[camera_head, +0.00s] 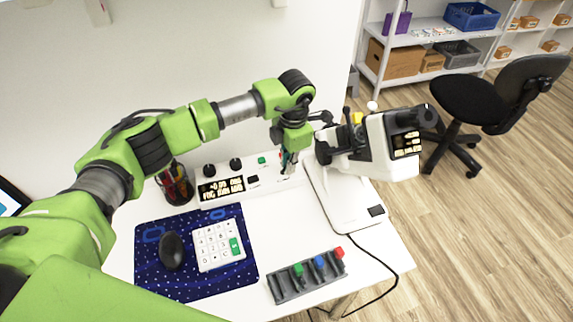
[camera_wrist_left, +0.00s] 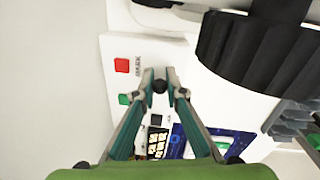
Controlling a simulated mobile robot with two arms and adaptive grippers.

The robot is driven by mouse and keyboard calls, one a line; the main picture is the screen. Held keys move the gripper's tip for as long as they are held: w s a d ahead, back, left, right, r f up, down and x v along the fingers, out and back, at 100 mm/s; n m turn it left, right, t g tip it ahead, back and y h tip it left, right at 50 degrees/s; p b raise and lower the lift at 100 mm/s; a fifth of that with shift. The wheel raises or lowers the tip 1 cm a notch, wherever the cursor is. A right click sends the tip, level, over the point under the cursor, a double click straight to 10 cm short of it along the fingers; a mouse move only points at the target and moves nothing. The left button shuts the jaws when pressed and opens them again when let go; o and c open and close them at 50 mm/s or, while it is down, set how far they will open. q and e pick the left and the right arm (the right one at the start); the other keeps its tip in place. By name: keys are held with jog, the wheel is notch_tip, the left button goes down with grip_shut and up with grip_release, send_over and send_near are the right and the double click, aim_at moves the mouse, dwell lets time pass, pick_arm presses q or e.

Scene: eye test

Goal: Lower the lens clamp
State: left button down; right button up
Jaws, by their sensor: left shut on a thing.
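My left gripper (camera_head: 287,165) points down over the white panel box, just left of the white lens instrument (camera_head: 385,155). In the left wrist view its two fingertips (camera_wrist_left: 160,82) are closed on a small black round knob (camera_wrist_left: 160,87). I cannot tell whether this knob belongs to the lens clamp or to the panel behind it. The lens clamp itself cannot be made out clearly. A large black ribbed part (camera_wrist_left: 250,52) fills the upper right of the wrist view. My right gripper is not in view.
The panel box has a lit display (camera_head: 222,189), dark knobs and a red button (camera_wrist_left: 121,65). A blue mat (camera_head: 150,265) holds a mouse (camera_head: 172,251) and a white keypad (camera_head: 218,244). A grey rack (camera_head: 290,287) stands in front. A pen cup (camera_head: 176,184) is behind.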

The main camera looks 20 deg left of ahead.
pick_arm(q)
jog(key=c, duration=2.1)
grip_release()
jog(key=shift+d, duration=0.15)
jog(key=shift+w, duration=0.1)
notch_tip(320, 180, up, 12)
jog(key=shift+s+d, duration=0.45)
jog(key=shift+f, duration=0.2)
